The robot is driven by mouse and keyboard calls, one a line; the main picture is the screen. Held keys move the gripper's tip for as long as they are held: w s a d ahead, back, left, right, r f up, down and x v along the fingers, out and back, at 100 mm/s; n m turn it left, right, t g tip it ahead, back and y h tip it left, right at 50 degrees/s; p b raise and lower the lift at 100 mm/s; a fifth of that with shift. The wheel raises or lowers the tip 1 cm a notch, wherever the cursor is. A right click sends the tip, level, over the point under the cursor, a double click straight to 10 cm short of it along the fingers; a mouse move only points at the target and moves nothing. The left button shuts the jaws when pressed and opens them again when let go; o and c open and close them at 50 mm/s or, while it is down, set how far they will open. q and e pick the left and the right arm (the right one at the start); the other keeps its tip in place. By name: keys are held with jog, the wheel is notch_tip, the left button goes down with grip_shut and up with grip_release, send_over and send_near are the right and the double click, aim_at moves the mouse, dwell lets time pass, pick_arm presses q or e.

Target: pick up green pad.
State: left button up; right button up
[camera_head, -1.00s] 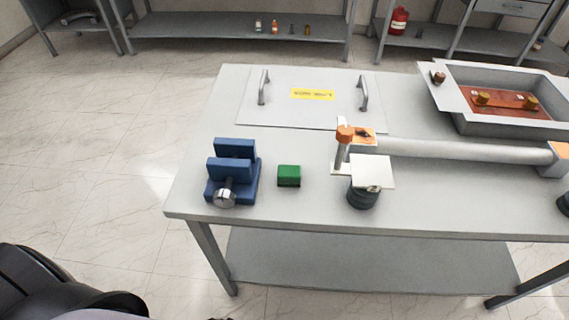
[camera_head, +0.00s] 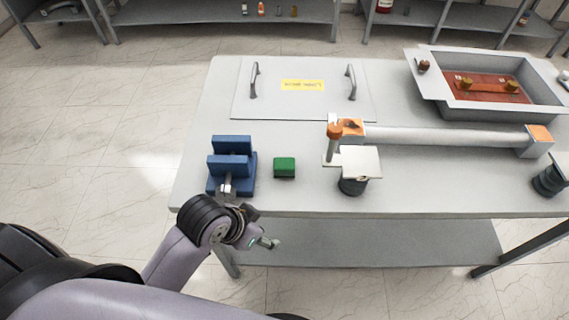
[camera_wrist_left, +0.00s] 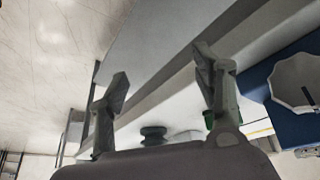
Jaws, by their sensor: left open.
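The green pad (camera_head: 284,167) is a small green block lying on the grey table, just right of the blue vise (camera_head: 231,168). My left gripper (camera_head: 268,243) is at the table's front edge, nearer to me than the pad and apart from it. In the left wrist view its two fingers (camera_wrist_left: 160,75) are spread with nothing between them. A bit of green (camera_wrist_left: 209,120) shows behind one finger there, mostly hidden. The blue vise fills the right side of that view (camera_wrist_left: 285,115). My right gripper is not in view.
A white plate on a dark round base (camera_head: 358,163) stands right of the pad, beside an orange-capped post (camera_head: 333,140). A grey cylinder (camera_head: 445,136) lies behind. A handled panel (camera_head: 300,95) and a metal tray (camera_head: 545,112) are farther back. The table around the pad is clear.

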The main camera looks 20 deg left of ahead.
pick_arm(q)
jog(key=w+d+r+m, duration=0.1)
jog(key=w+m, duration=0.1)
jog(key=w+d+r+m+h, duration=0.1)
jog(key=w+d+r+m, duration=0.1)
jog(key=w, duration=0.1)
jog(key=w+d+r+m+g+h, duration=0.1)
jog(key=w+d+m, duration=0.1)
jog(key=w, duration=0.1)
jog(key=shift+w+d+r+m, duration=0.1)
jog(key=shift+w+r+m, duration=0.1)
jog(key=shift+r+m, duration=0.2)
jog(key=w+a+r+m+g, duration=0.2)
jog(key=w+a+r+m, duration=0.1)
jog(key=w+a+r, duration=0.15)
send_near(284, 163)
jog(key=shift+n, duration=0.3)
jog(key=p+x, duration=0.2)
jog(key=x, duration=0.2)
jog(key=shift+w+d+f, duration=0.15)
jog(key=shift+f, duration=0.2)
jog(key=p+x, duration=0.2)
jog(key=x, duration=0.3)
jog(key=shift+d+f, duration=0.1)
jog(key=shift+f, duration=0.1)
jog(key=shift+c, duration=0.4)
